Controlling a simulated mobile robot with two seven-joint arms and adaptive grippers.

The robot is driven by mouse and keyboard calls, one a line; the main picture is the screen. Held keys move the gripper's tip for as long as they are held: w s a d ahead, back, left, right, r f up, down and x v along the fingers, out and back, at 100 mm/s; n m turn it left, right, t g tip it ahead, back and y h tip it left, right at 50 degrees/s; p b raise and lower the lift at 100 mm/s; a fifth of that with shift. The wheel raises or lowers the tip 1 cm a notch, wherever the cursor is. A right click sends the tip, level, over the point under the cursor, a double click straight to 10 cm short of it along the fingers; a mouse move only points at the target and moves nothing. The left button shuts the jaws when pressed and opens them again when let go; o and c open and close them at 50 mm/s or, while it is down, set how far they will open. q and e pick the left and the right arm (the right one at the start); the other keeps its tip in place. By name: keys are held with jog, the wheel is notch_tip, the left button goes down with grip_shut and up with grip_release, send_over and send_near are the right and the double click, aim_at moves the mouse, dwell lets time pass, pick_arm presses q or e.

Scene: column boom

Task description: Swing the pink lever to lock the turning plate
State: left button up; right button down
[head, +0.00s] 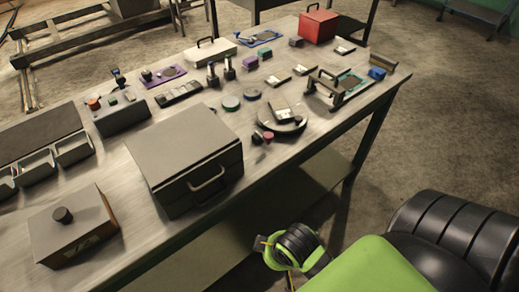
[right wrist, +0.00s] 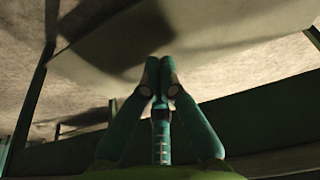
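The turning plate (head: 298,127) is a grey round disc on the bench, right of the middle, with a small block on top. A small pink knob (head: 268,136), which looks like the pink lever's end, sits at its near left edge beside a dark knob (head: 257,139). The lever's arm is too small to make out. In the right wrist view my right gripper (right wrist: 160,62) has its fingertips together with nothing visible between them. It points away from the bench-top items; neither plate nor lever shows there. My left gripper is not in view.
A large grey box (head: 185,150) with a handle stands left of the plate. A handled frame (head: 335,90) stands right of it, and a red box (head: 318,26) farther back. Several small blocks and knobs surround the plate. The bench's near edge and a lower shelf (head: 290,195) face me.

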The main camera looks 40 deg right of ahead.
jog(key=w+d+r+n+t+h, duration=0.2)
jog(key=w+d+r+t+h, duration=0.5)
jog(key=r, duration=0.3)
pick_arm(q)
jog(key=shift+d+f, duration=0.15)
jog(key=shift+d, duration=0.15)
pick_arm(e)
jog(key=w+a+r+n+t+h, duration=0.1)
jog(key=w+a+r+n+t, duration=0.1)
jog(key=w+r+n, duration=0.3)
notch_tip(320, 180, up, 3)
jog(key=shift+f+n+t+h, duration=0.1)
jog(key=shift+n+t+h, duration=0.3)
jog(key=shift+n+t, duration=0.4)
jog(key=shift+d, duration=0.1)
jog(key=p+x, duration=0.3)
jog(key=x, duration=0.6)
jog(key=shift+w+d, duration=0.15)
jog(key=shift+w, duration=0.25)
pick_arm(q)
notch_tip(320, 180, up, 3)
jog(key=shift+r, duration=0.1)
